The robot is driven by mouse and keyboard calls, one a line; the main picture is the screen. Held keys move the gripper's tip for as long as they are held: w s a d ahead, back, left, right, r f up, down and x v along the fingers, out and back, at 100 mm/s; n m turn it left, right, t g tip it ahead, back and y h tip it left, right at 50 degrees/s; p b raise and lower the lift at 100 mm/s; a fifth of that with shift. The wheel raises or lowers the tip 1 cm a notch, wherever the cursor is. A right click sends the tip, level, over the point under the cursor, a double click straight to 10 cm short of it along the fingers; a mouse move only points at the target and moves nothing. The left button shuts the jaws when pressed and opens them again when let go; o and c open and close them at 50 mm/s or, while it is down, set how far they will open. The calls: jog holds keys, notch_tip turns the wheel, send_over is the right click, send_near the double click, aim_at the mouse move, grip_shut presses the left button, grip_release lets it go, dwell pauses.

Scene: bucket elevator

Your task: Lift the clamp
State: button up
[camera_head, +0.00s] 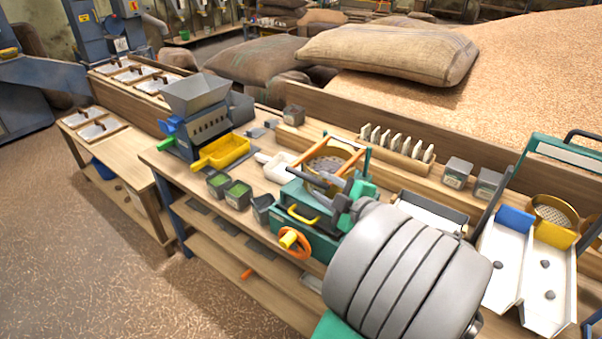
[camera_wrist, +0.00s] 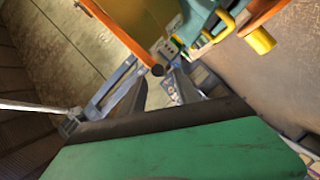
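The clamp appears to be the orange-barred frame (camera_head: 351,160) over a round sieve on the teal machine (camera_head: 318,243); I cannot be sure which part is meant. In the wrist view an orange bar (camera_wrist: 112,22) comes in from the top and ends near a dark round knob (camera_wrist: 157,70). My gripper (camera_wrist: 157,88) has its fingers apart, with the knob near the gap between them; contact cannot be told. In the head view my gripper (camera_head: 335,200) is at the machine's near right side, partly hidden by my arm.
An orange handwheel (camera_head: 296,243) with a yellow knob and a yellow handle (camera_head: 301,215) stick out at the machine's front. Green-filled cups (camera_head: 238,194) and a yellow tray (camera_head: 222,152) stand left. A slotted wooden rack (camera_head: 385,155) is behind. White chutes (camera_head: 520,270) stand right.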

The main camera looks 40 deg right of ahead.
aim_at(310, 179)
jog(key=shift+w+a+r+p, duration=0.1)
jog(key=shift+w+p, duration=0.2)
jog(key=shift+w, duration=0.2)
jog(key=x, duration=0.1)
jog(key=p+x, duration=0.1)
jog(key=x, duration=0.3)
jog(key=shift+a, duration=0.25)
jog(key=shift+w+d+f, duration=0.1)
jog(key=shift+w+f, duration=0.2)
jog(key=shift+w, duration=0.15)
grip_shut()
